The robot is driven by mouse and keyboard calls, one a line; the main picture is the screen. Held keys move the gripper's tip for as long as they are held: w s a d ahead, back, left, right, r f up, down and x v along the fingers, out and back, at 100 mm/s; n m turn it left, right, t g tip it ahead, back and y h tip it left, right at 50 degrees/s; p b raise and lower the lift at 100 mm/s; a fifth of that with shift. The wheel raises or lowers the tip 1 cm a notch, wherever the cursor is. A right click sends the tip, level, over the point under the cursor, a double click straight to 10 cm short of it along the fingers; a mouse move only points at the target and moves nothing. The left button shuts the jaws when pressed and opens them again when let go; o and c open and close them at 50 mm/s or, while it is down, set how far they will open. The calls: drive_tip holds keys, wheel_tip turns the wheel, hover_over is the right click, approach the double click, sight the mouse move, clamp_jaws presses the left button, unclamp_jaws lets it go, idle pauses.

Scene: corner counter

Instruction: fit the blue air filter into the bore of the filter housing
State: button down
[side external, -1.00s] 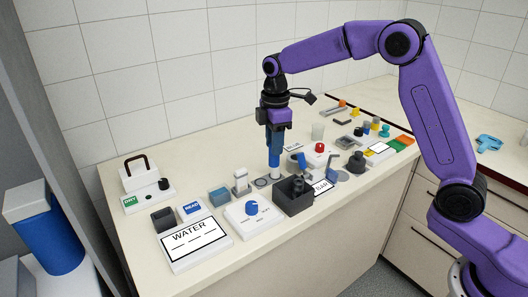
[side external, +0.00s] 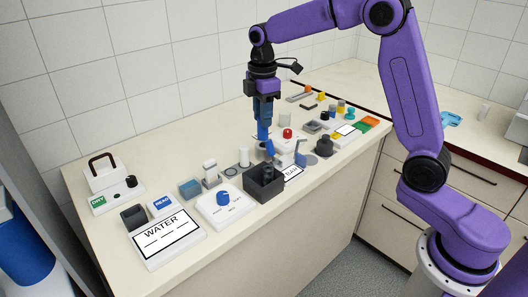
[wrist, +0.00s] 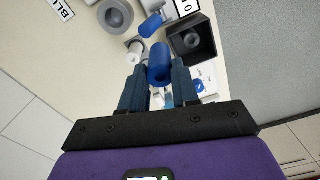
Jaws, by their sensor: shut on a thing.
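My gripper (wrist: 158,85) is shut on the blue air filter (wrist: 160,62), a short blue cylinder with a hollow end, held between the fingertips. In the side external view my gripper (side external: 263,122) holds the blue filter (side external: 264,132) above the counter, pointing down.
A white post (side external: 244,157) stands on the counter left of my gripper. A black open box (side external: 264,183) stands in front. Another blue cylinder (wrist: 150,25) lies near the held filter in the wrist view. A red-topped device (side external: 287,134) is close on the right. The counter's left holds several instruments.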

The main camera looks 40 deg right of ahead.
drive_tip(key=w+d+f, duration=0.2)
drive_tip(key=w+d, duration=0.4)
drive_tip(key=f, duration=1)
drive_tip(key=shift+w+d, duration=0.15)
drive_tip(key=shift+d, duration=0.05)
drive_tip(key=shift+f, duration=0.15)
drive_tip(key=c, duration=0.8)
unclamp_jaws()
drive_tip(key=shift+c, duration=0.2)
